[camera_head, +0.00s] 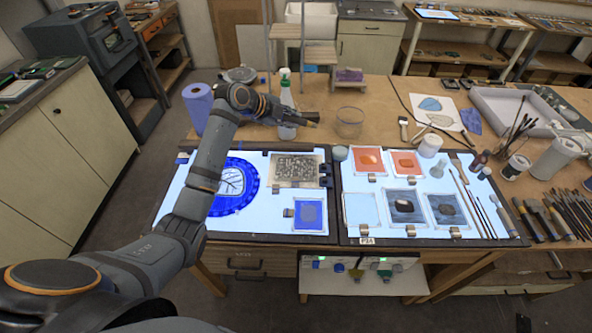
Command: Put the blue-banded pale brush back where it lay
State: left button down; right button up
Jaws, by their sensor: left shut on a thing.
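My left gripper (305,116) reaches across the left light panel to the back of the bench, in front of a spray bottle. It is shut on a slim thing that I take to be the blue-banded pale brush; the jaws mostly hide it, and no blue band can be made out. The left light panel (262,221) carries a blue round glass piece (238,180), partly hidden by my arm. The right light panel (378,233) has several slender brushes along its right side, too small to tell apart. My right gripper is not in view.
The spray bottle (286,98) stands close by my left gripper, with a clear glass bowl (349,122) to its right. A blue paper roll (197,104) stands at the left. Jars and upright brushes (516,128) crowd the right. Bare bench (375,105) shows behind the right panel.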

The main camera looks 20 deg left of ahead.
pick_arm(q)
jog(key=n+h, duration=0.1)
jog(key=n, duration=0.2)
jog(key=shift+n, duration=0.3)
jog(key=shift+a+n+h, duration=0.1)
jog(key=shift+n+h, duration=0.4)
jog(key=shift+n, duration=0.4)
jog(key=n+t+h, duration=0.1)
jog(key=n, duration=0.2)
jog(key=shift+f+n, duration=0.15)
jog(key=shift+n, duration=0.25)
jog(key=n, duration=0.2)
jog(key=shift+n+t+h, duration=0.3)
jog(key=shift+h, duration=0.1)
notch_tip(320, 180, down, 12)
jog(key=b, duration=1.3)
jog(key=shift+f, duration=0.15)
